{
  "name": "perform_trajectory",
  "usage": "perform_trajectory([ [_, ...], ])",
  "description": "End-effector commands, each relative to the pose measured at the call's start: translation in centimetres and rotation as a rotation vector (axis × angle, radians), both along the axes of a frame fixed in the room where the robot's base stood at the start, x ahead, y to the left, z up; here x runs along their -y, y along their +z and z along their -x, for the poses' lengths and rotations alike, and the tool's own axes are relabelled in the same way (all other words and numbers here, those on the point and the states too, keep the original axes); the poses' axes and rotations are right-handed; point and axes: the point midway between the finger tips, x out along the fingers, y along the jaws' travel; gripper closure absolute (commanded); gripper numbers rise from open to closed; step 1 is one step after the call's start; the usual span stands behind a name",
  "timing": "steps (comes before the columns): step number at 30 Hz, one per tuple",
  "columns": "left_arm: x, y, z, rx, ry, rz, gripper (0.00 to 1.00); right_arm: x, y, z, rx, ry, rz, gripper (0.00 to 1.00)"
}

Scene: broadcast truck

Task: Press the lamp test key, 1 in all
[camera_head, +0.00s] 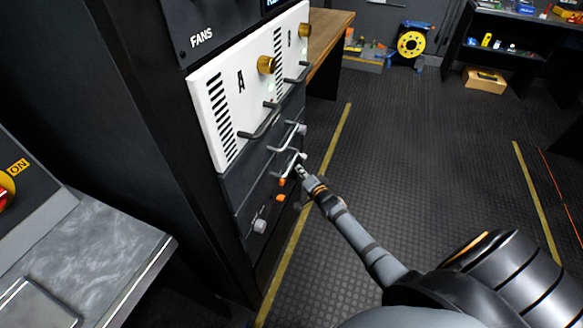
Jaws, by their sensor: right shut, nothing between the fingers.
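My right gripper (302,172) is shut and empty. Its arm comes in from the lower right, and the fingertips are at the front of the lower dark rack panel (240,190), beside a metal handle. I cannot tell whether they touch the panel. Just left of and below the gripper, small orange parts (281,197) show on this panel, with a light grey knob (260,226) further down. The labels there are too small to read, so I cannot tell which part is the lamp test key. My left gripper is not in view.
Above is a white panel (213,122) marked A and B, with brass knobs (266,65) and dark handles. Metal handles (287,137) stick out near my gripper. A grey desk (120,240) is at left. The ribbed floor right of the rack is clear.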

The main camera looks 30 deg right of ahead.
Motion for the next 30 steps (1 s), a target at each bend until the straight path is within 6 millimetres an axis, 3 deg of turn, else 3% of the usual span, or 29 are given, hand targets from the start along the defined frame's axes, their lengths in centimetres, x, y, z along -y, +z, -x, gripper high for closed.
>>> perform_trajectory([
  [30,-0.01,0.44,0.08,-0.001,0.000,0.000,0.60,-0.61,0.02,-0.70,0.000,0.000,0.000,1.00],
])
